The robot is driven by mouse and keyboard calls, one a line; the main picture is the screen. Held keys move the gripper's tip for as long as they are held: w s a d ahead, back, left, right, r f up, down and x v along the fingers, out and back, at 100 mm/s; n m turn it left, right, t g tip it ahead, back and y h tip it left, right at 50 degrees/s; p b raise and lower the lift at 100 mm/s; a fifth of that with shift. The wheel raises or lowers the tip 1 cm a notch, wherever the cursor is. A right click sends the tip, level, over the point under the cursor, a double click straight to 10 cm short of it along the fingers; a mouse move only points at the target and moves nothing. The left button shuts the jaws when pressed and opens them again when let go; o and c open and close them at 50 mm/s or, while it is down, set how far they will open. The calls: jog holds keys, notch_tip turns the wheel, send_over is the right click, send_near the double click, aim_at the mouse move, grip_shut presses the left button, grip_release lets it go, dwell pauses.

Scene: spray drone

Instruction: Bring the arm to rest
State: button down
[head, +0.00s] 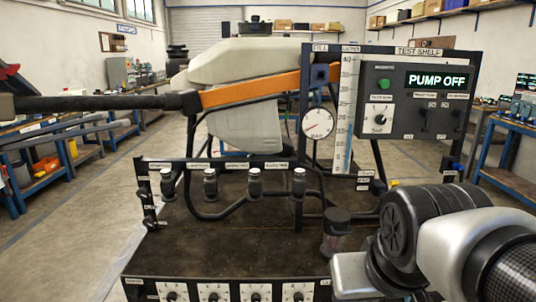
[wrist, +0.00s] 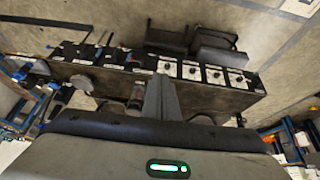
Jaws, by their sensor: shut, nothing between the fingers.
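My arm comes in at the lower right of the head view, with its dark wrist joint low over the right front of the black test bench (head: 250,235). My gripper (wrist: 160,82) shows in the wrist view as grey fingers closed together, with nothing seen between them. Behind the fingers is the bench, with a row of white dial plates (wrist: 213,75) along one side. The fingertips cannot be made out in the head view.
A panel reading PUMP OFF (head: 437,80) and a round gauge (head: 317,123) stand behind the bench. A pale tank (head: 245,130) and an orange drone arm (head: 250,89) are at the back. A rail with several nozzles (head: 254,182) crosses the bench. Open floor (head: 85,225) lies left.

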notch_tip(320, 180, up, 29)
jog(key=s+p, duration=0.2)
jog(key=p, duration=2.6)
jog(key=shift+s+a+f, duration=0.15)
jog(key=shift+s, duration=0.15)
